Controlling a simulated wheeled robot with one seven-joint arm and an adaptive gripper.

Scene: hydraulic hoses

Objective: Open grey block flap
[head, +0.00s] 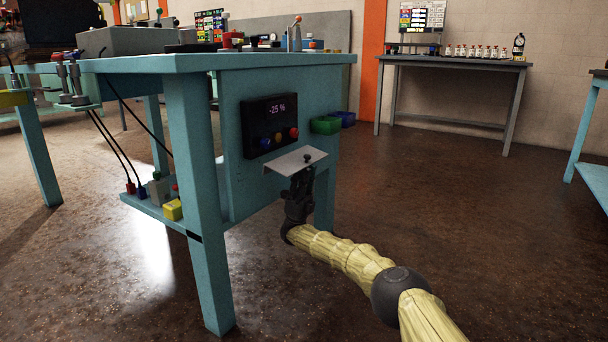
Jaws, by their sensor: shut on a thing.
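A light grey flap (290,162), a thin plate with a small dark knob (308,158), juts out from the side panel of the teal workbench, under a black display box. It stands out roughly flat, tilted a little. My gripper (300,175) comes up from below at the flap's outer part and is shut on it. The fingertips are small and partly hidden by the plate, so the exact contact cannot be made out. What lies behind the flap is hidden by the plate and my gripper.
The black box (270,125) reads "-25 %" and has coloured knobs. The teal bench (190,190) has a low shelf with a grey block (158,188) and a yellow block (173,210). Green (326,125) and blue bins hang at right. Open floor lies to the right.

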